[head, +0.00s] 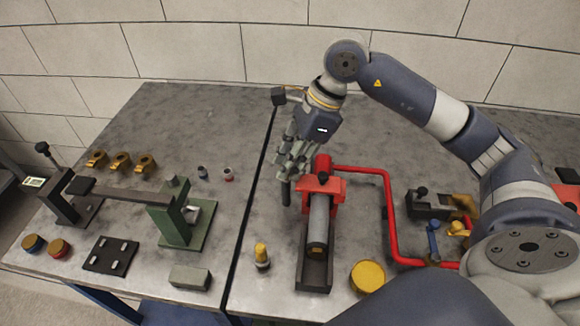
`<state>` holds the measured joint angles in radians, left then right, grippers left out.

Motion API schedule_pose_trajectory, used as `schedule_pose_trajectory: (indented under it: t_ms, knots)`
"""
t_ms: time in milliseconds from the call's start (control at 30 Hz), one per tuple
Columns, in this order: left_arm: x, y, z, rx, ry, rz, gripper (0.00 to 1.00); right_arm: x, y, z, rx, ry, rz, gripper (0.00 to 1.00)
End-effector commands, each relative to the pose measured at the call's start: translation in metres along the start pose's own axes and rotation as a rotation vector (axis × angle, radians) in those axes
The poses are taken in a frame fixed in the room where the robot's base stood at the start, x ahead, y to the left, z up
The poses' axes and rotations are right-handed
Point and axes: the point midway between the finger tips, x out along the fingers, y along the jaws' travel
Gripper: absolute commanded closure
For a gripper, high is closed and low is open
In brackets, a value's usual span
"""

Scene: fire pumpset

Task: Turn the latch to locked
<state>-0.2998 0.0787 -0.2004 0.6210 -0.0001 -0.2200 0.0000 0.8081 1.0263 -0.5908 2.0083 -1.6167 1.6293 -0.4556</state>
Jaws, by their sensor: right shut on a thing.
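My right gripper (295,160) comes down from above at the middle of the table. Its fingers are shut around the top of a dark upright handle (285,194), just left of a red clamp block (322,187). The handle appears to be the latch; its upper part and pivot are hidden by the fingers, so its joint to the red block cannot be made out. A grey cylinder (318,218) with a brass end lies in the dark cradle (314,276) in front of the red block. My left gripper is not in view.
A red pipe (388,210) bends around the right side. A yellow-topped plug (262,255) and a yellow disc (368,276) stand in front. A green stand (172,218) with a grey bar (122,194) is at left.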

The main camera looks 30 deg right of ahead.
Motion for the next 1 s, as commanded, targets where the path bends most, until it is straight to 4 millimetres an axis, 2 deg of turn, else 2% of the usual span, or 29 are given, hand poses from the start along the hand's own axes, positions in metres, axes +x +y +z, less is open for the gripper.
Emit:
schedule_pose_trajectory:
  t_ms: [33,400,1000]
  knots:
    - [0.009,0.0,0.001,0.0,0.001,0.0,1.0,0.004,0.001,-0.001,0.037,-0.001,-0.019,1.0]
    - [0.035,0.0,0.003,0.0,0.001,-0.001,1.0,0.003,0.004,0.001,0.36,-0.003,-0.154,1.0]
    - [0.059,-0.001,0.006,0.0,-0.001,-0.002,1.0,0.002,0.007,0.005,0.848,-0.005,-0.355,1.0]
